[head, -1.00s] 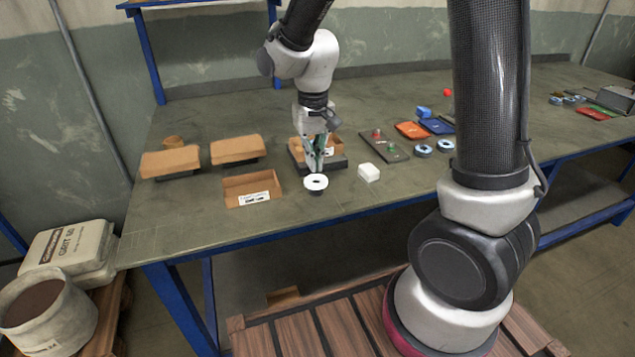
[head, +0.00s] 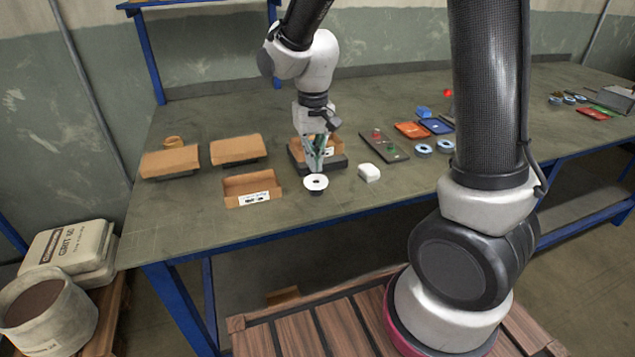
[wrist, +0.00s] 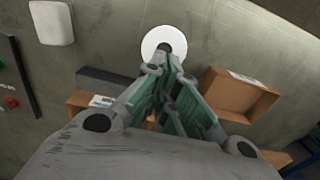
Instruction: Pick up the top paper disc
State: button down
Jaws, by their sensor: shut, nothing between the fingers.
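The top paper disc (head: 316,182) is a white ring with a dark centre hole. It lies on a dark, low stack or holder near the table's front edge. In the wrist view the disc (wrist: 164,41) shows as a white ring just beyond my fingertips. My gripper (head: 316,168) points down at the disc's far edge. Its fingers are closed together and hold nothing. In the wrist view the fingertips (wrist: 167,62) overlap the disc's near edge and hole. I cannot tell whether they touch it.
An open cardboard box (head: 252,189) stands left of the disc, and a white block (head: 369,173) right of it. Another box on a dark base (head: 336,163) stands behind my gripper. Two more cardboard boxes are at the left. The front right table surface is clear.

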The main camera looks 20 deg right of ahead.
aim_at(317, 182)
jog(key=shift+f, duration=1.5)
dwell(0.5)
jog(key=shift+s, duration=1.1)
dwell(0.5)
